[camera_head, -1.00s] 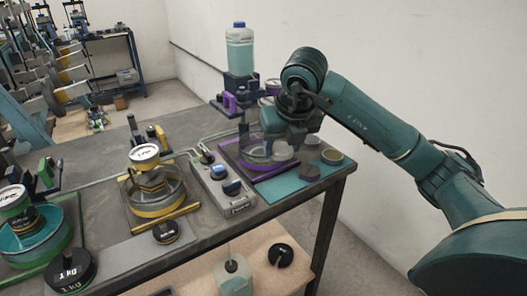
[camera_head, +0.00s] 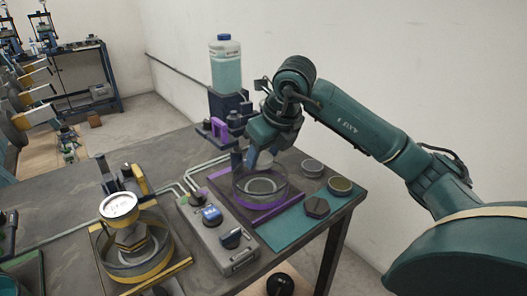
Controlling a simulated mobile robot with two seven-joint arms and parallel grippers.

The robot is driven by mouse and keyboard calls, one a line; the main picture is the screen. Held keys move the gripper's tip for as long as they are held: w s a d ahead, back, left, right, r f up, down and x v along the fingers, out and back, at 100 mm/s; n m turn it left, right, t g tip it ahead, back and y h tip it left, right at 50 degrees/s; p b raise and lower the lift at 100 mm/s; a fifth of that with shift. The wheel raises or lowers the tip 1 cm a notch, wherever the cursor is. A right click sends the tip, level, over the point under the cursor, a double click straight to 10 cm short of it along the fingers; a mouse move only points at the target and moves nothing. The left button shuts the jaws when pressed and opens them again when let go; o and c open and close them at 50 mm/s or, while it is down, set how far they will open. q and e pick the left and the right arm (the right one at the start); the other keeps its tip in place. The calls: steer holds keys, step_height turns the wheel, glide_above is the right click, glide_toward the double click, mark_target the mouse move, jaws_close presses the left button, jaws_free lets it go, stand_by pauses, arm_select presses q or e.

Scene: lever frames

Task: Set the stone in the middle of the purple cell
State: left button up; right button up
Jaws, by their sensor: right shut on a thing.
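The purple cell (camera_head: 283,209) is a clear round dish on a purple-edged base, with a pale ring or disc (camera_head: 262,186) visible inside it. My right gripper (camera_head: 258,163) is over the cell's back part, pointing down. It is shut on a pale grey piece, apparently the stone (camera_head: 264,159), which is partly hidden by the fingers. The piece appears just above the cell's rim; I cannot tell whether it touches anything. My left gripper is not in view.
A grey control box (camera_head: 222,236) stands left of the cell. A yellow cell (camera_head: 174,268) stands further left. A bottle (camera_head: 226,65) stands behind.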

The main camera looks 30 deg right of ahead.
mark_target(261, 190)
steer(key=shift+f+b, duration=0.5)
steer(key=shift+f, duration=0.4)
step_height(261, 190, down, 3)
steer(key=shift+r+b, duration=0.1)
steer(key=shift+b, duration=1)
steer(key=shift+f+b, duration=0.7)
steer(key=shift+f, duration=0.2)
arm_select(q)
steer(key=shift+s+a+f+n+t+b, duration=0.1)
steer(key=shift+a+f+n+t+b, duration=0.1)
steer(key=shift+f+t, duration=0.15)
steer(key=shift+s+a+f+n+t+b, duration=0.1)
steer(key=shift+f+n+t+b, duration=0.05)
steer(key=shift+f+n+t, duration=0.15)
arm_select(e)
steer(key=shift+f, duration=0.4)
arm_select(q)
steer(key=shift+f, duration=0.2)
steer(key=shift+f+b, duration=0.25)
steer(key=shift+b, duration=0.1)
arm_select(e)
steer(key=shift+s+a+f, duration=0.1)
steer(key=shift+s+f, duration=0.05)
steer(key=shift+f, duration=0.3)
